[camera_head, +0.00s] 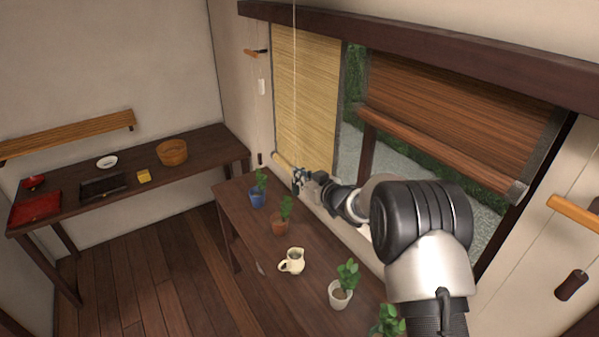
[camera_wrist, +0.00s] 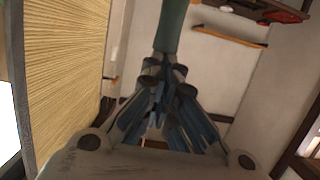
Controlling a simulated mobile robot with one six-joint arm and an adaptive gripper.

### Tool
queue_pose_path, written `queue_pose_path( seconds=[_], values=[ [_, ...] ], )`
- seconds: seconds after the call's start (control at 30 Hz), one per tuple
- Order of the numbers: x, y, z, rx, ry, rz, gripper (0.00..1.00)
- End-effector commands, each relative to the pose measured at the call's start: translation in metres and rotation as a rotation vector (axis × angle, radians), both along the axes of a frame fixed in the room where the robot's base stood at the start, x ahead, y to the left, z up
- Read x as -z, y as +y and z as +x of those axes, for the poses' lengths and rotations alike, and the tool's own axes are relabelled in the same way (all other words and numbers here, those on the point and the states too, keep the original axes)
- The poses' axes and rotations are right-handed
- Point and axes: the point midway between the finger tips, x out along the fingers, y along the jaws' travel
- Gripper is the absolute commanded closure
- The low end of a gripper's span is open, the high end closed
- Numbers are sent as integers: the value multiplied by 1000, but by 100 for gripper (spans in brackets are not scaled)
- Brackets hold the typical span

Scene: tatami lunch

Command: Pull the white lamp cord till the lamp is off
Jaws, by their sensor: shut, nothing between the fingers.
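A thin white cord (camera_head: 294,85) hangs straight down from the top edge in the head view. It runs down in front of the straw blind to about my gripper (camera_head: 297,181). The lamp is out of view. My gripper is over the far end of the window-side table and is shut and empty. In the wrist view the fingers of my gripper (camera_wrist: 165,97) are together. A dull teal upright bar (camera_wrist: 171,25) shows just beyond them; I cannot tell what it is. Whether the cord touches the fingers is unclear.
The table (camera_head: 240,219) below my arm holds a blue-potted plant (camera_head: 257,198), other potted plants and a cream jug (camera_head: 292,261). The straw blind (camera_head: 305,90) is close behind my gripper. A white pull (camera_head: 262,87) hangs on the wall. A side table stands left; floor between is clear.

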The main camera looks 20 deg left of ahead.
Motion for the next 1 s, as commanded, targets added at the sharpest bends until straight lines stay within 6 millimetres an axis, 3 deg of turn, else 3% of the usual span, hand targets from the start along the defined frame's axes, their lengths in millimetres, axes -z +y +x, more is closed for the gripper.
queue_pose_path(
  seconds=[0.03, 0.47, 1.0],
  values=[
    [7, 0, 0, 0, 1, -1, 100],
    [4, -4, -3, 1, 1, -3, 100],
    [-22, -76, -66, 2, -2, 0, 100]
  ],
)
